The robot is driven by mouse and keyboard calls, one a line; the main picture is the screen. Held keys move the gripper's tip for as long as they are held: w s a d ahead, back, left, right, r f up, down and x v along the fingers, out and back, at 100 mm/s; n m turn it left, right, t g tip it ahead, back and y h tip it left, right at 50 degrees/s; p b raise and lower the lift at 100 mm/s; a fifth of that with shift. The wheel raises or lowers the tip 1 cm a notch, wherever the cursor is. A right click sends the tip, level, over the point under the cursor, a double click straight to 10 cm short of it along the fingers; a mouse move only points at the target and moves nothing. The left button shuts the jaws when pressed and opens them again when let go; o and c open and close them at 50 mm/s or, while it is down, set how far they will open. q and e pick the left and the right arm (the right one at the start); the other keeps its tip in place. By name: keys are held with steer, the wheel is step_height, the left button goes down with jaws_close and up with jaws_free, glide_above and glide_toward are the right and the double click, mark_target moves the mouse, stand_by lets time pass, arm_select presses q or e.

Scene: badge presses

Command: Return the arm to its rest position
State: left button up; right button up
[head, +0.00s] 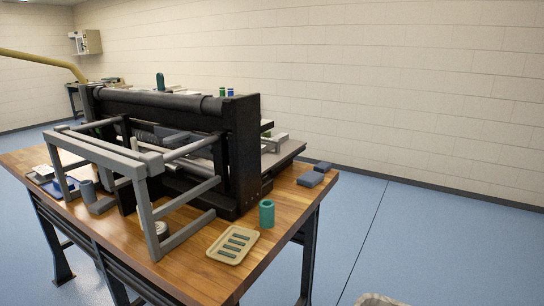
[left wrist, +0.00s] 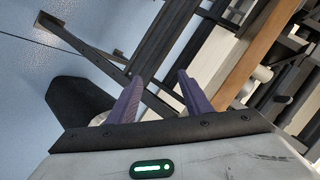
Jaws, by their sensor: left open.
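My left gripper (left wrist: 160,78) shows in the left wrist view. Its two purple fingers stand apart with nothing between them. Beyond the fingers are dark table legs and rails, a wooden table edge (left wrist: 252,68) and blue floor. I cannot tell how far the fingers are from the table. Neither gripper shows in the head view, and my right gripper is in no view.
A black press (head: 245,150) with a grey frame (head: 150,220) stands on the wooden table (head: 285,215). A teal cup (head: 267,214), a beige slotted tray (head: 222,252) and blue blocks (head: 310,179) lie near its right end. The blue floor (head: 430,240) to the right is mostly clear.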

arm_select(q)
steer(key=s+a+f+n+g+y, duration=0.1)
steer(key=s+a+f+n+g, duration=0.1)
steer(key=s+f, duration=0.45)
steer(key=s+a+f+n+g+y, duration=0.25)
steer(key=s+f, duration=0.25)
steer(key=s, duration=0.3)
steer(key=d+f+n+h+b, duration=0.1)
steer(key=d+n, duration=0.2)
steer(key=d, duration=0.8)
steer(key=d+f+n+t+h+b, duration=0.1)
steer(key=d+n, duration=0.3)
steer(key=d, duration=0.7)
steer(key=shift+d+f+h+b, duration=0.35)
steer(key=shift+f+h+b, duration=0.1)
steer(key=shift+f+b, duration=0.3)
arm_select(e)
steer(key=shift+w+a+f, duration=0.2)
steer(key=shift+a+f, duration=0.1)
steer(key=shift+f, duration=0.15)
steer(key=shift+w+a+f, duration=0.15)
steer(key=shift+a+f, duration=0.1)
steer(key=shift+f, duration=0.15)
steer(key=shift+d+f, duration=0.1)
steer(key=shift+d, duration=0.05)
